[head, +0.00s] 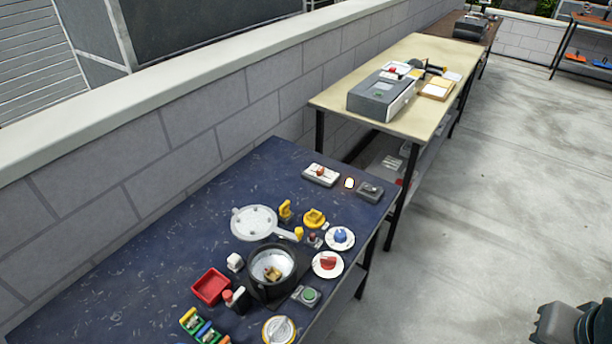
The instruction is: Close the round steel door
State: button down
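The round steel door (254,223) is a pale grey disc with small lugs on its rim. It stands open, swung back behind a round black-walled chamber (251,283) on the dark blue table. The chamber's mouth is uncovered and shows a bright metal inside with a small brownish-gold thing (273,273) in it. The hinge between door and chamber is too small to make out. My gripper's fingers do not show in the head view; only a dark grey part, probably of my arm, shows at the bottom right corner, well away from the door.
Around the chamber on the blue table (130,255) stand a red tray (211,286), a green button box (308,295), two white plates, yellow fittings and a round dial (279,331). A block wall runs behind. The concrete floor (480,220) at right is clear.

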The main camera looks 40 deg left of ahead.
aim_at(251, 221)
jog(key=u, duration=0.6)
jog(key=i, duration=1)
jog(key=u, duration=0.8)
